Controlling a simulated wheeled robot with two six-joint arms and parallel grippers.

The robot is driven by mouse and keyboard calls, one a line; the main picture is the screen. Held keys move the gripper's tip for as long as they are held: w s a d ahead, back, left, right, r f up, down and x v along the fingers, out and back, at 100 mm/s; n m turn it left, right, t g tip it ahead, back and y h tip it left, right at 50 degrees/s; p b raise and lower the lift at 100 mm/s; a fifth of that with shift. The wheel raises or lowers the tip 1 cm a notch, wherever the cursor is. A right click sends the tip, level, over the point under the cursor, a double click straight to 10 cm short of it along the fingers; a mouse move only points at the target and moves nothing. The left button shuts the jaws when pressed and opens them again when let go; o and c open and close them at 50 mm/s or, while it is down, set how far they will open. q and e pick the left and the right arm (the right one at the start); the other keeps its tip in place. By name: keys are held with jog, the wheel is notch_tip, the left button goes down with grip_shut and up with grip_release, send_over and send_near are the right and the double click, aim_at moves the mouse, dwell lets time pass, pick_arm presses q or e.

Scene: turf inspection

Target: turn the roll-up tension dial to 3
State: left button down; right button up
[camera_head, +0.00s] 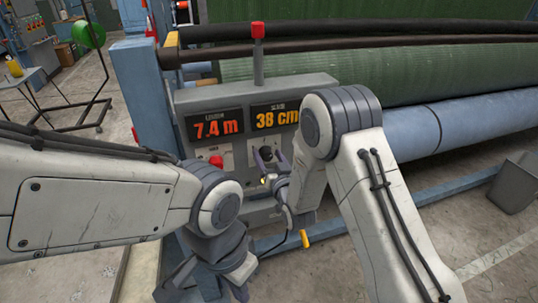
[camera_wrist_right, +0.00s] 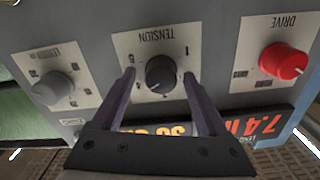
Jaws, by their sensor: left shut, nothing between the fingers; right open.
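The black tension dial (camera_wrist_right: 160,73) sits on a white plate marked TENSION, seen upside down in the right wrist view. Its scale marks are too small to read surely. It also shows on the grey console in the head view (camera_head: 267,152). My right gripper (camera_wrist_right: 159,76) is open, with one finger on each side of the dial; I cannot tell whether they touch it. In the head view the right gripper (camera_head: 268,160) points at the console. My left gripper (camera_head: 241,290) is shut and empty, low in front of the console, partly hidden by its own wrist.
A red DRIVE knob (camera_wrist_right: 283,60) and a grey knob (camera_wrist_right: 55,88) flank the dial. The console (camera_head: 310,88) carries displays reading 7.4 m and 38 cm. Behind are a green turf roll (camera_head: 450,75) and blue roller (camera_head: 470,120). A grey bin (camera_head: 513,185) stands at right.

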grip_shut()
jog(key=shift+f+n+b, duration=0.15)
jog(key=shift+n+b, duration=0.55)
jog(key=shift+b, duration=0.3)
jog(key=n+b, duration=0.6)
jog(key=shift+a, duration=0.15)
jog(key=shift+n+b, duration=1.75)
jog(key=shift+n, duration=0.45)
